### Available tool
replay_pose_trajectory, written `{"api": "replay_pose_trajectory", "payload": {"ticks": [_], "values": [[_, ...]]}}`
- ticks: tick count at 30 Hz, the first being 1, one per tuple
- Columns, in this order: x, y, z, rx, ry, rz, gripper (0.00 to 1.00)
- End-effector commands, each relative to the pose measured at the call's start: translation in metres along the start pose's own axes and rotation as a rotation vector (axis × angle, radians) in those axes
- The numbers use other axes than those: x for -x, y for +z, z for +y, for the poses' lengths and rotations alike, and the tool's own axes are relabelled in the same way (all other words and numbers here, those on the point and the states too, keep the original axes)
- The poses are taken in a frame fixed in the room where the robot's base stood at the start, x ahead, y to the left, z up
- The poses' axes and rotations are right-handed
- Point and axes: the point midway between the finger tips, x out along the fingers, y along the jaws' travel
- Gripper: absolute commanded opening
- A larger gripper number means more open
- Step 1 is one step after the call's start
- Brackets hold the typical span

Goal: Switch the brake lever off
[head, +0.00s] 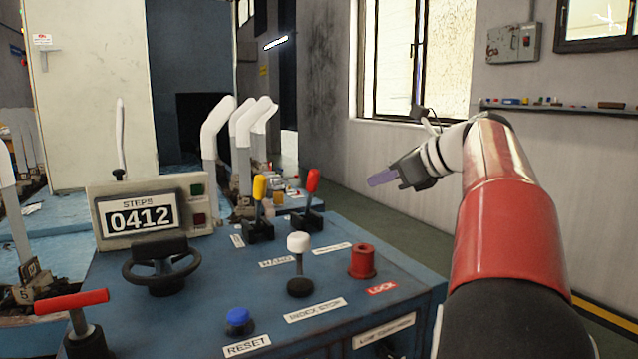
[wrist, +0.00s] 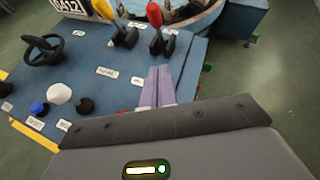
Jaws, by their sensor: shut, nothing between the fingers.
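Two upright levers stand on the blue control desk (head: 200,300): a yellow-handled lever (head: 260,190) and, to its right, a red-handled lever (head: 312,183). The small labels near them are too blurred to read, so I cannot tell which is the brake lever. Both the yellow lever (wrist: 106,10) and the red lever (wrist: 155,17) show at the top of the wrist view, tilted. My gripper (head: 382,178) is in the air to the right of the red lever, apart from it. Its purple fingers (wrist: 158,86) are shut together and empty, pointing towards the red lever in the wrist view.
The desk also carries a white-topped knob (head: 299,243), a red LOCK knob (head: 362,261), a blue RESET button (head: 238,320), a handwheel (head: 160,262), a red T-handle (head: 72,301) and a counter box (head: 140,218) reading 0412. White foot forms (head: 216,128) stand behind the levers.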

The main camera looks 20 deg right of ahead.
Motion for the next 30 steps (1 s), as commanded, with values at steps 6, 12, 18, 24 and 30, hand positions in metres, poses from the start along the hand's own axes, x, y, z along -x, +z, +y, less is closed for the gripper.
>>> {"api": "replay_pose_trajectory", "payload": {"ticks": [6, 12, 18, 24, 30], "values": [[-0.001, 0.000, 0.001, 0.003, 0.000, 0.001, 0.00], [-0.021, -0.001, 0.001, 0.003, 0.003, 0.001, 0.00], [-0.062, -0.002, 0.001, 0.004, 0.005, 0.002, 0.00], [-0.104, -0.001, 0.002, 0.004, 0.004, 0.002, 0.00], [-0.122, 0.022, 0.001, 0.006, 0.002, 0.001, 0.00]]}}
